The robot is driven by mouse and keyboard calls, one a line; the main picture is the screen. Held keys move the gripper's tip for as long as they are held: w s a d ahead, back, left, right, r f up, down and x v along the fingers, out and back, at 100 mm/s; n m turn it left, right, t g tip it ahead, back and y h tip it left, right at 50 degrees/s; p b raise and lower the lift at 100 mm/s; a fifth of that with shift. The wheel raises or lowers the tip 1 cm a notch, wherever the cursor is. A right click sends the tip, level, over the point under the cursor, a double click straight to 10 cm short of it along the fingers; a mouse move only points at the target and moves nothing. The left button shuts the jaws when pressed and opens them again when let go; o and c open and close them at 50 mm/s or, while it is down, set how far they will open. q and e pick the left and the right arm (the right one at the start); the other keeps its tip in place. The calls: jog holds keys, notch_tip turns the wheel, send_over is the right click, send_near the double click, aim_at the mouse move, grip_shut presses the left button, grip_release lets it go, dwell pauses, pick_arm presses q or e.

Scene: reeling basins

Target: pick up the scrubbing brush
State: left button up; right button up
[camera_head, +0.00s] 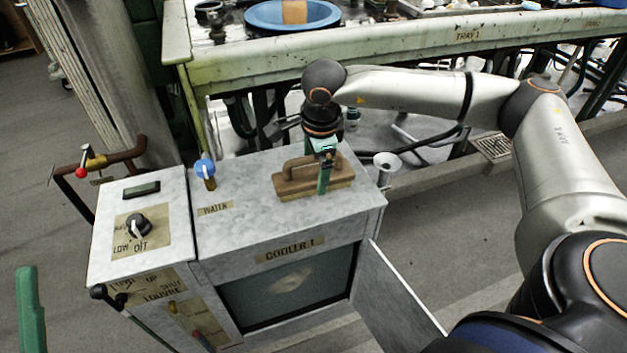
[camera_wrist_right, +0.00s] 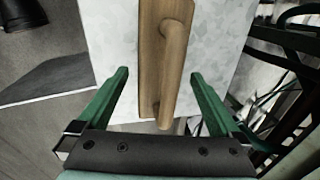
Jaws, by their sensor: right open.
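The scrubbing brush (camera_head: 292,186) has a brown wooden block and a raised bar handle, and lies on the cooler's grey top near its right side. My right gripper (camera_head: 322,178) points down over the brush's right part, with one green finger in front of it. In the right wrist view, the brush (camera_wrist_right: 150,60) runs lengthwise between the open fingers of my right gripper (camera_wrist_right: 158,75). There are gaps on both sides, and neither finger appears to touch the handle. Whether the fingertips reach below the handle is hard to tell. My left gripper is not in view.
The cooler (camera_head: 240,232) has a blue-handled water valve (camera_head: 205,170) and a control box (camera_head: 140,215) on the left. A white funnel-like cup (camera_head: 387,163) stands just right of the brush. A long tray bench (camera_head: 420,42) with a blue basin (camera_head: 265,14) is behind.

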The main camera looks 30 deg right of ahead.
jog(key=shift+w+f, duration=0.2)
jog(key=shift+f, duration=0.8)
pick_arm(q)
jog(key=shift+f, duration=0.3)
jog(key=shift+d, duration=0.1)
pick_arm(e)
jog(key=c, duration=1.5)
jog(key=shift+r, duration=0.1)
